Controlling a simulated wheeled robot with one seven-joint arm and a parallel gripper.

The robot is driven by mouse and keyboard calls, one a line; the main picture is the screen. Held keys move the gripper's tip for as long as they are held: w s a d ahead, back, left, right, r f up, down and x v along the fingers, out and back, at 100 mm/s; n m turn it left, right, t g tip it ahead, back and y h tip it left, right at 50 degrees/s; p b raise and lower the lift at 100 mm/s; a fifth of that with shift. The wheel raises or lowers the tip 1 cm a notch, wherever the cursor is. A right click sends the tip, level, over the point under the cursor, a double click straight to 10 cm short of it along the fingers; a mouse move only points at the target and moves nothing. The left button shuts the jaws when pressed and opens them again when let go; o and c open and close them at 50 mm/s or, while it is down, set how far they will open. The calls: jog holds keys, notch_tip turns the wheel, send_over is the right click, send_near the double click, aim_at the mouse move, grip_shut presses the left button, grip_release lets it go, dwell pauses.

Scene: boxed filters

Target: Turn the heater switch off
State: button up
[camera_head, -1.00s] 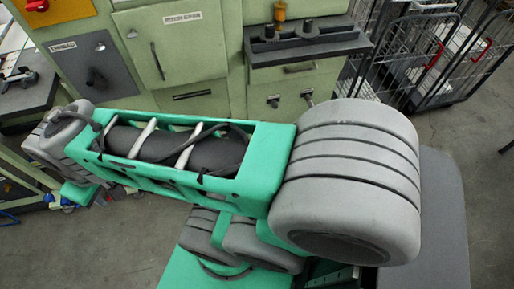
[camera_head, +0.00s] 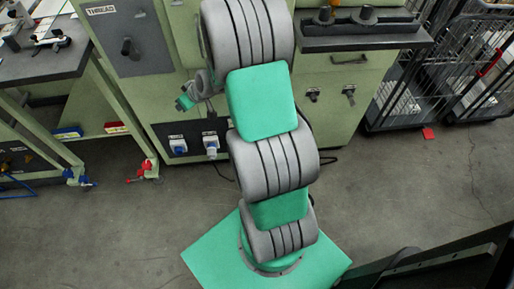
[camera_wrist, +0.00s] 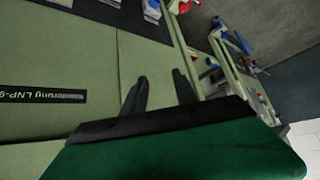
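No switch is readably labelled as the heater's. A black rotary switch (camera_head: 127,46) is on the grey THREAD panel of the green cabinet, at the upper left of the head view. Two small dark knobs (camera_head: 313,95) (camera_head: 349,94) are on the cabinet's right part. My gripper (camera_wrist: 160,88) shows two dark fingers apart in the wrist view, with nothing between them. It faces a pale green panel (camera_wrist: 80,60) with a black label (camera_wrist: 42,95). In the head view my arm's end is left of the arm, in front of the cabinet, and its fingers are too small to tell.
Blue-and-white sockets (camera_head: 178,146) (camera_head: 211,147) sit low on the cabinet. A dark-topped workbench (camera_head: 45,62) stands at left and wire carts (camera_head: 470,70) at right. My arm hides part of the cabinet front. The floor (camera_head: 400,190) is mostly clear.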

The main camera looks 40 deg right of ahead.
jog(key=w+d+f+m+t+h+b, duration=0.15)
jog(key=d+f, duration=0.25)
jog(key=f, duration=0.4)
jog(key=w+d+f+t+y+b, duration=0.1)
jog(key=d+f+b, duration=0.1)
jog(key=d+f, duration=0.4)
jog(key=s+d+f+m+h+b, duration=0.25)
jog(key=s+d+f, duration=0.2)
jog(key=f, duration=0.45)
jog(key=s+d+f+m+h+b, duration=0.1)
jog(key=s+d+f+m+h, duration=0.1)
jog(key=s+d+f+h, duration=0.5)
jog(key=s+d+f+m+b, duration=0.1)
jog(key=s+f+m+b, duration=0.2)
jog(key=f, duration=0.9)
jog(key=b+x, duration=0.1)
jog(key=x, duration=0.5)
jog(key=shift+w+d+t+b, duration=0.25)
jog(key=shift+w+t+b, duration=0.05)
jog(key=shift+w+t, duration=0.1)
jog(key=shift+c, duration=0.5)
grip_shut()
